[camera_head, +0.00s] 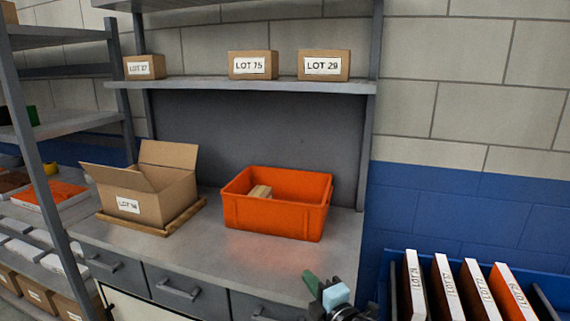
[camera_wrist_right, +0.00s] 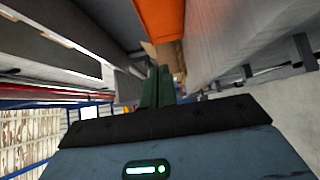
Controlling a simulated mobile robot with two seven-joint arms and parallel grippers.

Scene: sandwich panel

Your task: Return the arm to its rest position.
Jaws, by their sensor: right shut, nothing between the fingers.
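My right gripper (camera_head: 312,283) shows at the bottom of the head view, in front of the bench's front edge and low beside the drawers. Its green fingers are closed together with nothing between them. In the right wrist view the closed green fingers (camera_wrist_right: 157,88) point toward the bench. My left gripper is in neither view.
An orange bin (camera_head: 275,219) with a small tan item inside stands on the grey bench (camera_head: 214,252). An open cardboard box (camera_head: 150,207) sits left of it. Labelled boxes line the shelf (camera_head: 200,86). A blue rack (camera_head: 400,263) of upright panels stands at right.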

